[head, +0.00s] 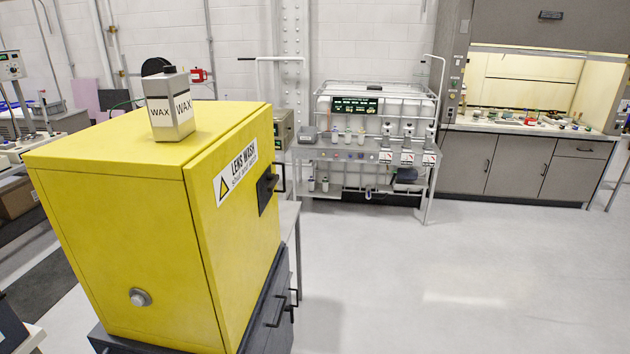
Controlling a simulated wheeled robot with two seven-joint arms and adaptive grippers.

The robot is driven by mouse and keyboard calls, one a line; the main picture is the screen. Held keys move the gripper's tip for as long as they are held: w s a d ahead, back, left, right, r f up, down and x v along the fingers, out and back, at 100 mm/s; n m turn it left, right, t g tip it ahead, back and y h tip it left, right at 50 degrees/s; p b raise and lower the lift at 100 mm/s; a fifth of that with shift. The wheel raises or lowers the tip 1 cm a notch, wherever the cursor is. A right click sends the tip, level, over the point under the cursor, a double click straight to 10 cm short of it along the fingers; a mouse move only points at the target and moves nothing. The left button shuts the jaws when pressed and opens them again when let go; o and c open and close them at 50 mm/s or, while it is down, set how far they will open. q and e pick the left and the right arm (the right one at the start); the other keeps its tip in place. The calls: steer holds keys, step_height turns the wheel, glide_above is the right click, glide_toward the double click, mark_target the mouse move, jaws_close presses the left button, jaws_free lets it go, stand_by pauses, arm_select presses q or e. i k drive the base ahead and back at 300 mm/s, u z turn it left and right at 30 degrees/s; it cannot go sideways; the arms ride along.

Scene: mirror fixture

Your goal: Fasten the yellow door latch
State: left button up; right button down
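A yellow cabinet (110,245) labelled "LENS WASK" or similar fills the left of the head view. Its door (235,240) is on the right-hand face and looks shut or nearly shut against the body. A black latch (267,189) sits on the door toward its far edge. I see it at a steep angle, so I cannot tell whether it is fastened. Neither of my grippers shows in the head view.
The cabinet rests on a dark grey drawer unit (270,312) with black handles. A metal cart (365,155) and a fume hood bench (495,165) stand behind. The pale floor (460,270) at right is clear.

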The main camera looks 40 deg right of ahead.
mark_target(274, 178)
steer(key=z, duration=1.05)
steer(key=k, duration=1.3)
steer(key=z, duration=0.7)
steer(key=i, duration=1.55)
steer(key=u, duration=0.3)
